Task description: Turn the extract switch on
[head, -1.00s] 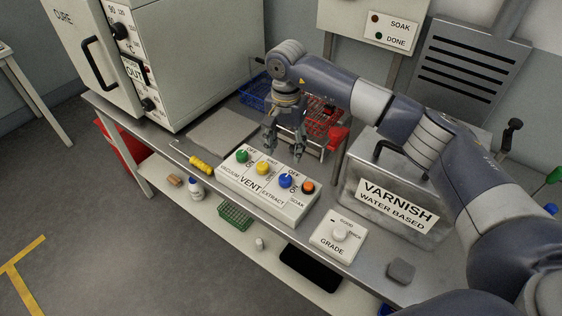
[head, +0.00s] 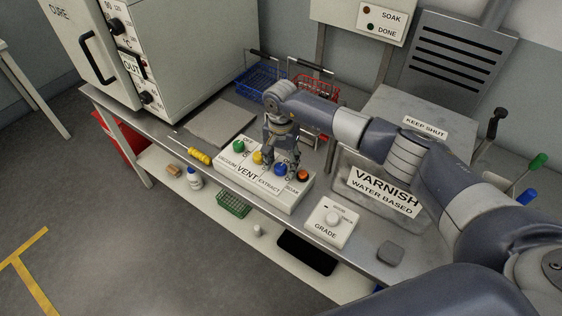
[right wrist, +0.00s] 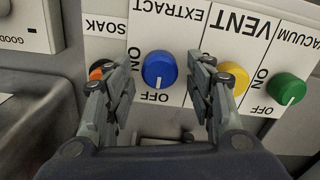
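The blue extract knob (head: 280,169) is on the white control panel (head: 240,185), between the yellow knob (head: 258,157) and the orange knob (head: 303,175). In the right wrist view the blue knob (right wrist: 159,70) shows a white mark pointing towards OFF. My right gripper (head: 280,158) is over the panel at the blue knob. In the right wrist view its two fingers (right wrist: 160,90) are apart, one on each side of the blue knob, with a gap to it. One finger partly covers the orange knob, the other is beside the yellow knob. My left gripper is not in view.
The green knob (head: 239,146) is at the panel's left end. A yellow-handled screwdriver (head: 199,156) lies left of the panel. The grade box (head: 331,222) stands to its right, and the varnish tank (head: 345,180) is behind that. Wire baskets (head: 262,82) stand at the back.

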